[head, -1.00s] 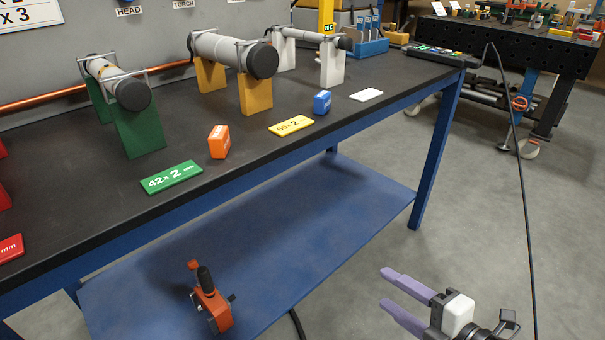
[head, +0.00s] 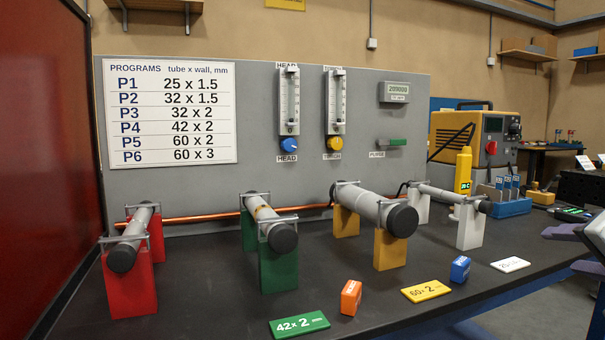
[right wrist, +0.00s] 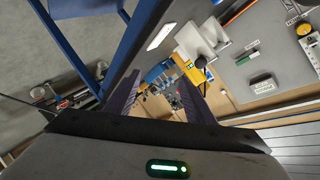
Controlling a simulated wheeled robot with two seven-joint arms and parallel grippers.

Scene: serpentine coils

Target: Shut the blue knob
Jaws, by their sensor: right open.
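The blue knob (head: 289,145) is a small round knob on the grey wall panel, below the left flow tube (head: 289,100) and above a HEAD label. Nothing touches it. I cannot make out how far it is turned. My right gripper (head: 571,248) shows at the right edge of the head view, open, far to the right of the knob and partly cut off. In the right wrist view its two purple fingers (right wrist: 160,88) are apart with nothing held between them. The blue knob cannot be made out there. My left gripper is not in view.
A yellow knob (head: 334,144) sits right of the blue one; it also shows in the right wrist view (right wrist: 304,28). Tubes on red (head: 131,285), green (head: 279,268) and yellow (head: 390,252) stands line the bench before the panel. A yellow machine (head: 462,135) stands right.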

